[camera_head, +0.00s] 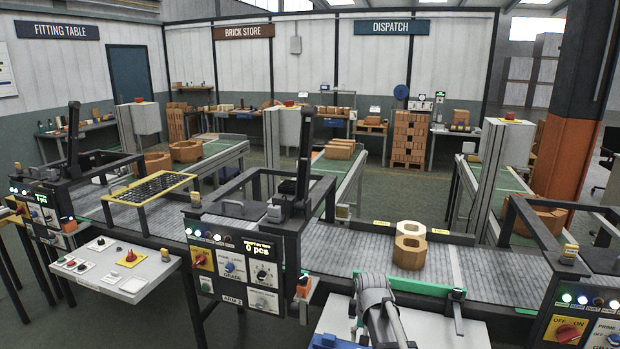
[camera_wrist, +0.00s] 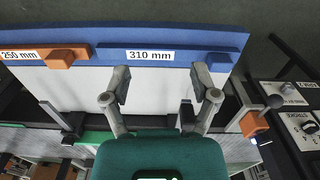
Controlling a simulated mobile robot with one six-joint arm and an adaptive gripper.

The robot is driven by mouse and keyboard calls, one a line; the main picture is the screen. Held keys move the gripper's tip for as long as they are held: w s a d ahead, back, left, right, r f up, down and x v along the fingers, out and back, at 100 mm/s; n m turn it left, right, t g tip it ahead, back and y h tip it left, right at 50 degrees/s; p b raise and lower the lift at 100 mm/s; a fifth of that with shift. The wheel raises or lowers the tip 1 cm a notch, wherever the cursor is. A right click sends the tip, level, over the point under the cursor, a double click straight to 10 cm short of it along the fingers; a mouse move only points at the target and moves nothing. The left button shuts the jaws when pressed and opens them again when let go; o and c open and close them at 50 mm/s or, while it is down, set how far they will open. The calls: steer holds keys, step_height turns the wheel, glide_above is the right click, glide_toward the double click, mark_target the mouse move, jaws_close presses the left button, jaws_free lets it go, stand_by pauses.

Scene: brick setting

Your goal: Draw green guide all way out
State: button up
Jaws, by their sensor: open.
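A green guide rail (camera_head: 405,286) runs along the near edge of the grey roller conveyor (camera_head: 330,255) in the head view. My grey gripper (camera_head: 380,318) is at the bottom of that view, in front of the rail; its tips are hard to make out there. In the wrist view my gripper (camera_wrist: 163,98) is open, with nothing between its fingers. An orange block (camera_wrist: 65,54) sits by the 250 mm label. Green strips (camera_wrist: 100,137) show partly behind my gripper.
Another control panel (camera_head: 585,330) stands right.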

steer(key=s+d+f+n+b, duration=0.1)
steer(key=s+f+b, duration=0.5)
steer(key=s, duration=0.6)
steer(key=shift+d+f+n+b, duration=0.3)
steer(key=shift+f+n, duration=0.3)
steer(key=shift+n, duration=0.2)
